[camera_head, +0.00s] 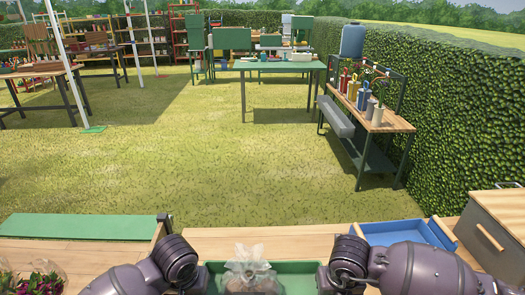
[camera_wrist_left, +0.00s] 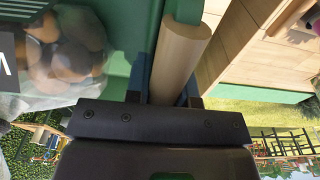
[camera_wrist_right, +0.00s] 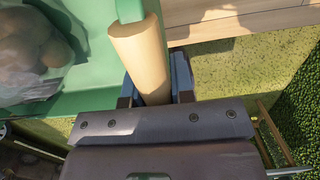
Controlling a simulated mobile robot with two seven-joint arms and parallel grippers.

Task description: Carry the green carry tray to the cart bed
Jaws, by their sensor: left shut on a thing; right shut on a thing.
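The green carry tray (camera_head: 300,268) is at the bottom middle of the head view, with a clear bag (camera_head: 250,270) of brown, roundish things in it. Its pale wooden handles show in the left wrist view (camera_wrist_left: 180,60) and the right wrist view (camera_wrist_right: 140,55). My left gripper (camera_wrist_left: 163,92) is shut on one handle, and my right gripper (camera_wrist_right: 155,92) is shut on the other. The tray's near part is cut off in the head view. I cannot pick out the cart bed for sure.
A wooden worktop (camera_head: 260,243) runs behind the tray. A blue tray (camera_head: 405,233) and a wooden-topped box (camera_head: 497,225) are at right; dark pink flowers (camera_head: 35,282) are at lower left. Open grass (camera_head: 220,170) lies beyond, with a green table (camera_head: 275,66) and a bench (camera_head: 370,118).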

